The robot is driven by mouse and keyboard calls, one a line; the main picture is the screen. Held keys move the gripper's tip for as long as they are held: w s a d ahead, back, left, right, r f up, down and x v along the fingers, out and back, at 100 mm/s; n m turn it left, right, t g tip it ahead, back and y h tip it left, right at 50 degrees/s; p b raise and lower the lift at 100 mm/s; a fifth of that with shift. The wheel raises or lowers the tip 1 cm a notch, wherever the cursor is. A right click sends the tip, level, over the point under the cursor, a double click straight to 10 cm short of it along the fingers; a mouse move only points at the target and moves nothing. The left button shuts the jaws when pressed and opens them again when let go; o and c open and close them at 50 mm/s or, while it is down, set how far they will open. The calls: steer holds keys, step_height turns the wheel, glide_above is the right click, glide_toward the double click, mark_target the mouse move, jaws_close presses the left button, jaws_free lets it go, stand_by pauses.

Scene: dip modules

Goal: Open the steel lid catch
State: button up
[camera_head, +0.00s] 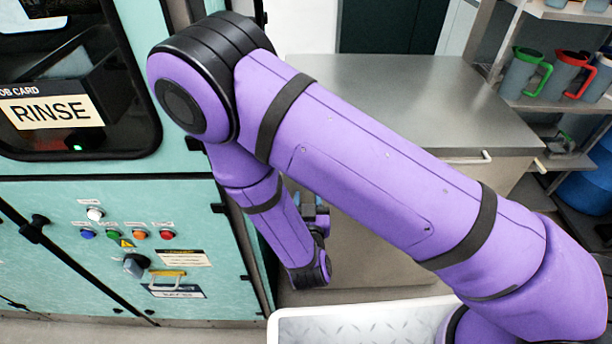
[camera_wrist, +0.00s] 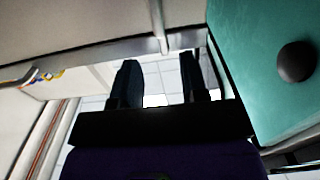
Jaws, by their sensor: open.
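My gripper (camera_wrist: 159,62) shows in the wrist view with two dark fingers apart and nothing between them. In the head view, my purple arm hides most of it; it is low in front of the steel cabinet. The steel cabinet (camera_head: 400,95) has a flat brushed top and a short bar handle (camera_head: 468,158) at its front edge. A small fitting (camera_head: 541,165) sits at its right corner; I cannot tell whether it is the lid catch. In the wrist view, a pale metal bar (camera_wrist: 158,25) lies beyond the fingertips, apart from them. I cannot identify the catch for certain.
A teal machine (camera_head: 110,240) with a RINSE card (camera_head: 52,111) and coloured buttons stands at left. Its teal side and a dark knob (camera_wrist: 296,61) are close on the right in the wrist view. Shelves with jugs (camera_head: 566,75) stand at right. A white tray (camera_head: 365,325) is in front.

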steer(key=w, duration=0.8)
steer(key=shift+d, duration=0.15)
steer(key=shift+c, duration=0.4)
jaws_close()
